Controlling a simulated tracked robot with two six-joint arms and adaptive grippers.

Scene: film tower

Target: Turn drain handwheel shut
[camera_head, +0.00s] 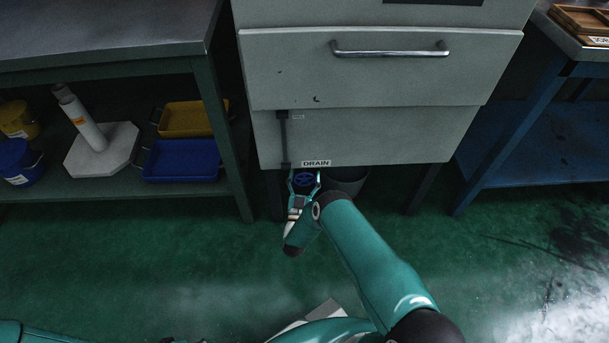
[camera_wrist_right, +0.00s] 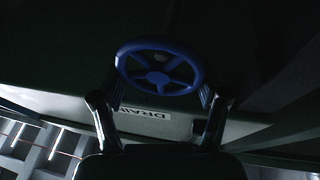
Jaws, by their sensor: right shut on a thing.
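The blue spoked drain handwheel (camera_head: 304,179) sits just under the DRAIN label (camera_head: 316,163) at the lower edge of the grey cabinet. In the right wrist view the handwheel (camera_wrist_right: 160,67) lies between the fingers, with its ring and spokes in plain sight. My right gripper (camera_head: 303,183) reaches it from below and is shut on it, one finger at each side of the rim. The right wrist view shows the fingers of the gripper (camera_wrist_right: 160,105) at the left and right of the wheel. My left gripper does not show.
The grey cabinet (camera_head: 375,65) has a drawer with a metal handle (camera_head: 390,53). A dark bucket (camera_head: 346,181) stands under it, right of the wheel. A green bench (camera_head: 228,150) with blue and yellow trays is at left, a blue bench (camera_head: 500,140) at right. The green floor in front is open.

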